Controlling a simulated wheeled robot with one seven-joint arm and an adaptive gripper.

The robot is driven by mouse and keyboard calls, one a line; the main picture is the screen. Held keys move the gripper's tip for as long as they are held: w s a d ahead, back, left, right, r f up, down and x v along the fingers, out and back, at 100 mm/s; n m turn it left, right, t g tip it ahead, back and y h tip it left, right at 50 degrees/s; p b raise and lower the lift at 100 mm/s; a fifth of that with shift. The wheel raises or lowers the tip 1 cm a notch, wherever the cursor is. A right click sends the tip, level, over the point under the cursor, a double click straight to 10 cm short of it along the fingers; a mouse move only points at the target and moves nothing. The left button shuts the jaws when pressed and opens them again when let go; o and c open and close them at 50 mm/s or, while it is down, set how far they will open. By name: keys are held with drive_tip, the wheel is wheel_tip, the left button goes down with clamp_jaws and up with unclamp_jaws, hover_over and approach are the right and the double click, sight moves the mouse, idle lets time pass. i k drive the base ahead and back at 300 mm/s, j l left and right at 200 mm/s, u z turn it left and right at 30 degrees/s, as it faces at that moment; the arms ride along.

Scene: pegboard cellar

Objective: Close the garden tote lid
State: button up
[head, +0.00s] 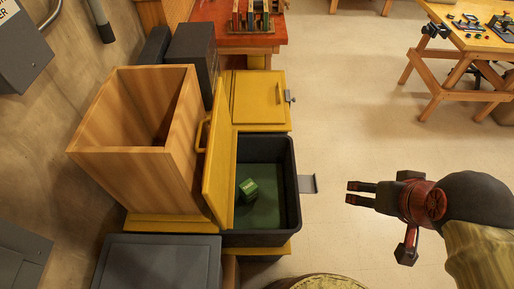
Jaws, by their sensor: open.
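The garden tote is an open dark grey bin (291,185) with a green floor, in the middle of the head view. A small green box (248,189) sits inside it. Its yellow lid (218,165) stands up steeply along the bin's left side, with a yellow handle (201,133) on its left face. A grey flap (309,184) sticks out from the bin's right side. My gripper (354,193) is open and empty to the right of the flap, apart from it, its fingers pointing left toward the bin.
A tall open wooden box (112,150) stands close left of the raised lid. A shut yellow-topped unit (258,101) adjoins behind. A dark grey box (158,262) is at the front left, a round-topped object (318,284) at the bottom edge.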

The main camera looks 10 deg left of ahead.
sight(217, 185)
drive_tip(key=u, duration=1.45)
